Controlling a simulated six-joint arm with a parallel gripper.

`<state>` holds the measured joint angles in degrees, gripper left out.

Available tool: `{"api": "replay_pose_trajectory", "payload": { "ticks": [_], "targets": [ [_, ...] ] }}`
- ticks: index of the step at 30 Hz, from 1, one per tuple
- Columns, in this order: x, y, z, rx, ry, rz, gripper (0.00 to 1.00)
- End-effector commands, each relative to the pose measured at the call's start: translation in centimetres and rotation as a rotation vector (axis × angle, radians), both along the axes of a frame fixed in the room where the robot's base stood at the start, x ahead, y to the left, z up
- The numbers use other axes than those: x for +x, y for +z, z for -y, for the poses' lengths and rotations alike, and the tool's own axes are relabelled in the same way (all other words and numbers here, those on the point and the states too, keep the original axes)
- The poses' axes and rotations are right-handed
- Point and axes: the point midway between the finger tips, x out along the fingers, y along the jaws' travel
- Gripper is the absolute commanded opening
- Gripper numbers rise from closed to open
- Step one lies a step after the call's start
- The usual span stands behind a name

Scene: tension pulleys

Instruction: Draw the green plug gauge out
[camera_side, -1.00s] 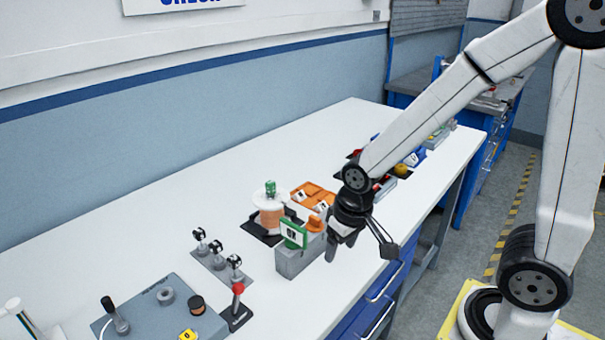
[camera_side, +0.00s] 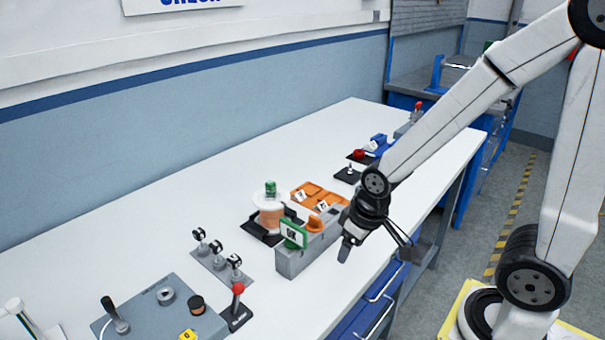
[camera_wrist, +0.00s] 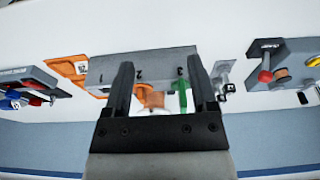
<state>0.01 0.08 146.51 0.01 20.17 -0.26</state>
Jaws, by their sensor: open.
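The green plug gauge (camera_side: 293,235), a green frame-like handle with a white tag, stands at the near-left end of a grey block (camera_side: 298,262). In the wrist view its green part (camera_wrist: 182,97) shows beyond the block's (camera_wrist: 150,66) edge, between my fingers in the picture. How deep it sits in the block is hidden. My gripper (camera_side: 348,246) is to the right of the block in the side view, apart from the gauge. In the wrist view my gripper's fingers (camera_wrist: 160,82) are spread with nothing held between them.
An orange plug (camera_side: 314,224) stands on the block beside the gauge. Small pulleys (camera_side: 217,251) and a red-knobbed lever (camera_side: 238,303) stand to the left. The bench front near the block is clear.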

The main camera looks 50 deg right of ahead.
Motion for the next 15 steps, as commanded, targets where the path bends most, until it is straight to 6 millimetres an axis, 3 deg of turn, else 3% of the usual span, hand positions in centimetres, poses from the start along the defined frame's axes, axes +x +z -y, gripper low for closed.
{"api": "replay_pose_trajectory", "payload": {
  "ticks": [8,15],
  "targets": [
    [2.7,0.8,0.3,-0.020,0.099,-0.016,0.74],
    [7.6,2.3,0.9,-0.053,0.311,-0.050,0.74]
  ]
}}
